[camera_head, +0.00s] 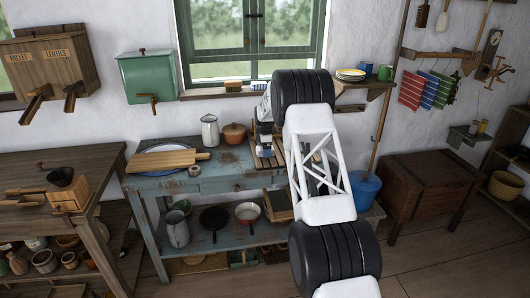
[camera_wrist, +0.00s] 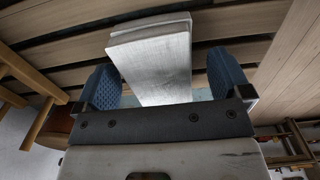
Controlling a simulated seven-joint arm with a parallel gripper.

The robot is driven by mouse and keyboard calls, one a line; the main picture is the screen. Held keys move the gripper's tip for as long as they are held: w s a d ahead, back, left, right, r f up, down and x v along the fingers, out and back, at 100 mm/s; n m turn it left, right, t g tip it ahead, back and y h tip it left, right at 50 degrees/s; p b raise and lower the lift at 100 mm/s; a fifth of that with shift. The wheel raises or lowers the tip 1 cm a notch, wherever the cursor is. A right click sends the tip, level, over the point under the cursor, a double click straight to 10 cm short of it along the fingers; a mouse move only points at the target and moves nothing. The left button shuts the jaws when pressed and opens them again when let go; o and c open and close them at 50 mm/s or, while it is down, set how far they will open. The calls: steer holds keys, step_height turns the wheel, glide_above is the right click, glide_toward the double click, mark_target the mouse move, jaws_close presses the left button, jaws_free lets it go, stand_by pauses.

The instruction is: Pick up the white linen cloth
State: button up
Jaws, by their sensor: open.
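The white linen cloth (camera_wrist: 150,58) is a folded, flat stack in the wrist view, lying over wooden slats. My gripper (camera_wrist: 162,78) is open, with one blue ribbed finger to each side of the cloth. The cloth's near end reaches between the fingers, and gaps show on both sides of it. In the head view my gripper (camera_head: 264,148) is low over the slatted wooden rack (camera_head: 275,161) at the right end of the blue table. My arm hides much of that spot there, and I cannot make out the cloth clearly.
The worn blue table (camera_head: 228,170) also holds a white jug (camera_head: 210,130), an orange pot (camera_head: 234,134) and a wooden board (camera_head: 168,160) on a plate. A blue bucket (camera_head: 365,190) stands to the right.

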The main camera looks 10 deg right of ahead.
stand_by(0.4)
steer(key=c, duration=1.1)
steer(key=shift+r, duration=0.1)
steer(key=shift+r, duration=1)
steer(key=shift+s+r, duration=0.35)
steer(key=shift+r, duration=0.35)
steer(key=s, duration=0.5)
steer(key=s+r, duration=0.1)
steer(key=s, duration=0.9)
steer(key=shift+s+a+r, duration=0.1)
steer(key=shift+a+r, duration=0.1)
steer(key=shift+a, duration=0.1)
